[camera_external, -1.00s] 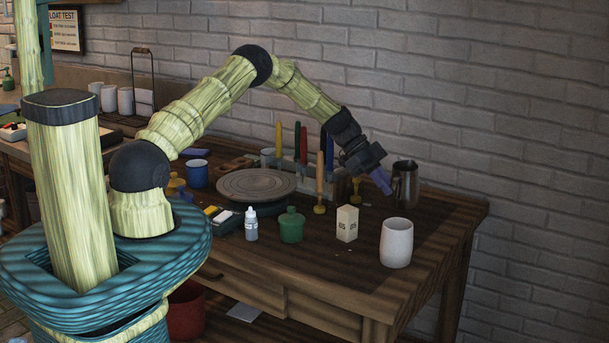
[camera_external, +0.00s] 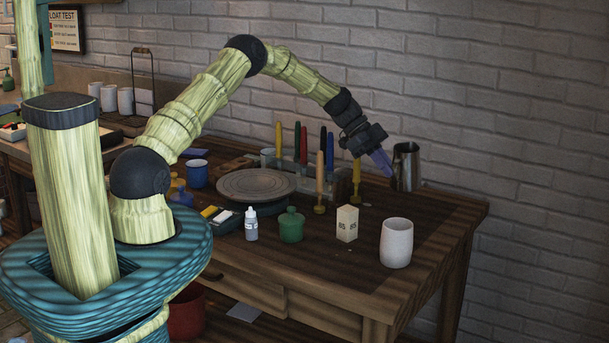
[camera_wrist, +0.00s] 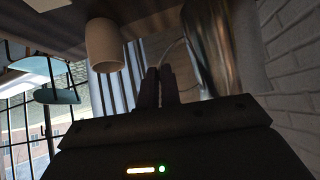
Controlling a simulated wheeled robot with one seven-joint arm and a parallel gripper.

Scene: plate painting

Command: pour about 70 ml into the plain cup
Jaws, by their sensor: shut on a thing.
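A dark metal pitcher (camera_external: 406,167) is at the back right of the table in the external view, raised off the tabletop and about upright. My gripper (camera_external: 384,166) is at its left side, with its fingers shut on the pitcher's handle. In the wrist view the fingers (camera_wrist: 159,88) meet at the thin handle, and the pitcher's shiny wall (camera_wrist: 207,45) fills the upper right. The plain white cup (camera_external: 397,243) stands upright near the table's front right; it also shows in the wrist view (camera_wrist: 103,46). The inside of the pitcher is hidden.
A small cream box (camera_external: 347,223) and a green jar (camera_external: 291,226) stand left of the cup. A grey turntable (camera_external: 256,185), a dropper bottle (camera_external: 251,224) and a rack with coloured tools (camera_external: 304,145) lie farther left. The tabletop between pitcher and cup looks clear.

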